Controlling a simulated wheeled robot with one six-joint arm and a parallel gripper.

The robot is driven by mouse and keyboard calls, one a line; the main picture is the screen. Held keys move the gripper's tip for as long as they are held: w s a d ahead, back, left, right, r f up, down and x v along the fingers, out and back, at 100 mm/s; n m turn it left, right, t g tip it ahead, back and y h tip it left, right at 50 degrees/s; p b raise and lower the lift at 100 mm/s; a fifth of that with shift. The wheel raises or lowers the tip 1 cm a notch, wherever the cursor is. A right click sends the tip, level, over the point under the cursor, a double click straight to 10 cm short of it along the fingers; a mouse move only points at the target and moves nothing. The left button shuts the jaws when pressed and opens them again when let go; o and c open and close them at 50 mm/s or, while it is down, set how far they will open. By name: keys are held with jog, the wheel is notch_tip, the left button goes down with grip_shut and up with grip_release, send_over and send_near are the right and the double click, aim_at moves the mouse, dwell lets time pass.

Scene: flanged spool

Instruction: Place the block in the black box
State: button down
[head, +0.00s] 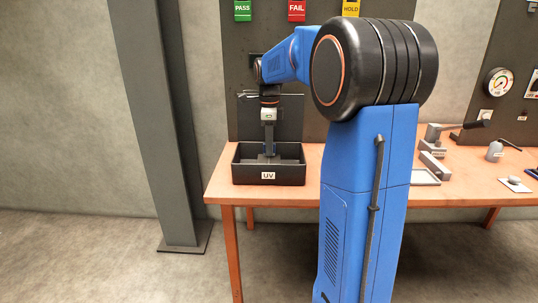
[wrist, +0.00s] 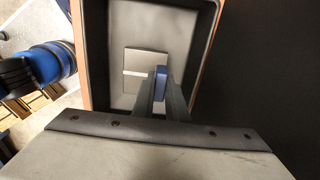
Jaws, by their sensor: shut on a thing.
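The black box (head: 267,178), labelled UV, stands open at the left end of the orange table. My gripper (head: 269,149) points straight down into it.
A dark back panel (head: 300,122) with PASS, FAIL and HOLD signs rises behind the table (head: 312,158). A grey clamp-like fixture (head: 433,160) and small items stand to the right. A grey column (head: 170,120) stands left of the table.

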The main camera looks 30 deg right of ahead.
jog(key=shift+f, duration=1.5)
jog(key=shift+f, duration=0.1)
jog(key=c, duration=1.8)
grip_release()
jog(key=shift+o, duration=0.2)
